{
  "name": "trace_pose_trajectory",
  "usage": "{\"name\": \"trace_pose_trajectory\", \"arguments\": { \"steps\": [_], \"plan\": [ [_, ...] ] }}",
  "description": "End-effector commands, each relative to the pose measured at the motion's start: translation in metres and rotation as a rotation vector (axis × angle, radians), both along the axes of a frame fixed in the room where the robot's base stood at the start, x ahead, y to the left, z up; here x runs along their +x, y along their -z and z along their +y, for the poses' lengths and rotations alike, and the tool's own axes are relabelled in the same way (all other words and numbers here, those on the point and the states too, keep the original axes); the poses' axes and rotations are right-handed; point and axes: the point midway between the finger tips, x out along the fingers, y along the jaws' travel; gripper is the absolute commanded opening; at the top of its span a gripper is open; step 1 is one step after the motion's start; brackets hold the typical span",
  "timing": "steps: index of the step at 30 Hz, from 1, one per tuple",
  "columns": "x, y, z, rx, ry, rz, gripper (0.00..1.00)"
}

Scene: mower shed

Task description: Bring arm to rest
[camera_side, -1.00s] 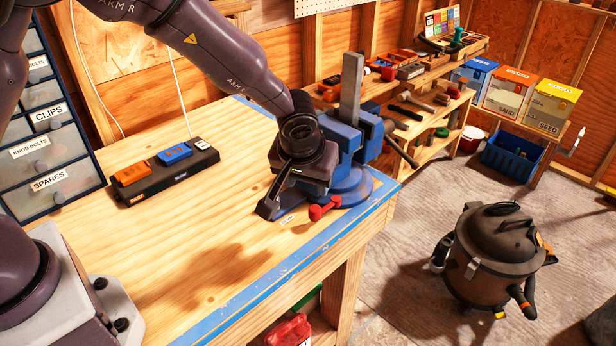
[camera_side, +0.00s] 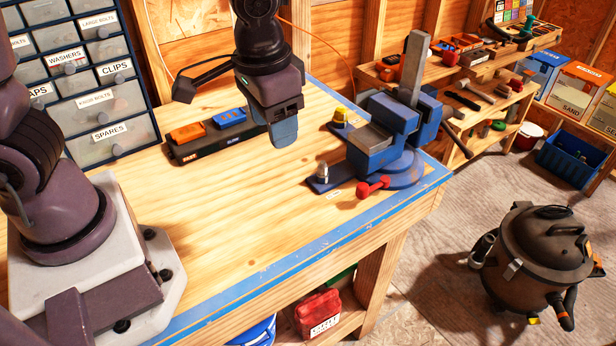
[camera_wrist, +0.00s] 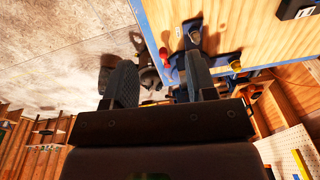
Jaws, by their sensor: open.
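My gripper (camera_side: 283,130) hangs above the workbench (camera_side: 235,200) in the side view, pointing down, between the battery charger and the vise. In the wrist view my gripper (camera_wrist: 160,85) shows two dark fingers spread apart with nothing held between them. The blue vise (camera_side: 375,140) stands at the bench's right end with a grey bar (camera_side: 412,68) upright in it. In the wrist view the blue vise (camera_wrist: 213,62) shows near the right finger.
A drawer cabinet (camera_side: 95,85) stands at the left. A red-handled part (camera_side: 372,188) lies by the vise. The bench's front middle is clear. A shop vacuum (camera_side: 545,250) stands on the floor.

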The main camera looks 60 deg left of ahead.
Motion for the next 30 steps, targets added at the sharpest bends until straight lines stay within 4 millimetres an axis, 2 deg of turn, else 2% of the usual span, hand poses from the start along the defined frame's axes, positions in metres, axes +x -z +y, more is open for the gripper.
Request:
{"name": "trace_pose_trajectory", "arguments": {
  "steps": [1,6,12,19,30],
  "plan": [
    [-0.013,-0.016,0.007,-0.027,0.015,-0.023,0.51],
    [-0.056,-0.054,0.026,-0.072,0.068,-0.101,0.51],
    [-0.093,-0.083,0.044,-0.078,0.034,-0.246,0.51],
    [-0.105,-0.107,0.059,-0.061,-0.035,-0.384,0.51],
    [-0.104,-0.108,0.062,-0.059,-0.051,-0.391,0.51]
  ]
}}
